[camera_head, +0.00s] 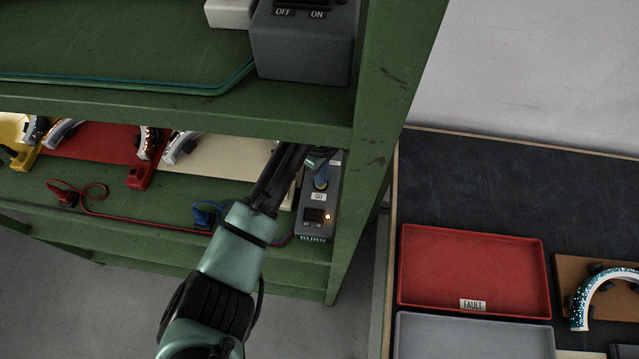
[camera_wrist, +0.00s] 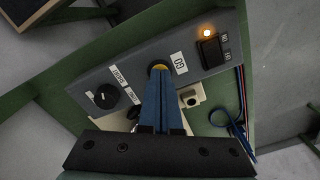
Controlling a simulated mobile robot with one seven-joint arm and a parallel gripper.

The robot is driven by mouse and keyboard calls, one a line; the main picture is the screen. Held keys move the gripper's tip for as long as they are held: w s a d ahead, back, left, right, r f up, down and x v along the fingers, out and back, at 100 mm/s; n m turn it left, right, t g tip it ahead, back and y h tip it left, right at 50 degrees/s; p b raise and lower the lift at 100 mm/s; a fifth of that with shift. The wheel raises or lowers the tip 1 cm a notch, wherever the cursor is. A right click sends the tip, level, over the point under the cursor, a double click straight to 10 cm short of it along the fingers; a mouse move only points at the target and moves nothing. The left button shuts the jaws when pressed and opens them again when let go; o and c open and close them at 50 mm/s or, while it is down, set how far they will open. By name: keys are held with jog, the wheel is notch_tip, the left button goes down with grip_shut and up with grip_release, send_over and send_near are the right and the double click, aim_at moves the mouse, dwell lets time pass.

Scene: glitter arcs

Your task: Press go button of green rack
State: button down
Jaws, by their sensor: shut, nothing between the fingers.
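The green rack (camera_head: 375,110) fills the left and middle of the head view. On its lower shelf, at the right end, stands a grey control box (camera_head: 312,227) marked GO and BURN. In the wrist view the box's panel (camera_wrist: 135,72) shows a round yellow go button (camera_wrist: 159,69) beside the GO label. My gripper (camera_wrist: 160,78) is shut and empty, its blue fingers together, tips over the near part of the button. In the head view my gripper (camera_head: 320,181) is at the button, just above the GO label. I cannot tell whether the tips touch or press it.
The box also has a lit orange lamp (camera_wrist: 207,32), a black rocker switch (camera_wrist: 212,51) and a black knob (camera_wrist: 107,96). Blue and red cables with plugs lie on the shelf. The upper shelf and rack post (camera_head: 385,90) are close to my arm. A red FAULT tray (camera_head: 420,299) is right.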

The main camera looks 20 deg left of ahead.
jog(key=shift+r+p, duration=3.05)
jog(key=shift+p, duration=0.2)
jog(key=shift+s+f, duration=0.1)
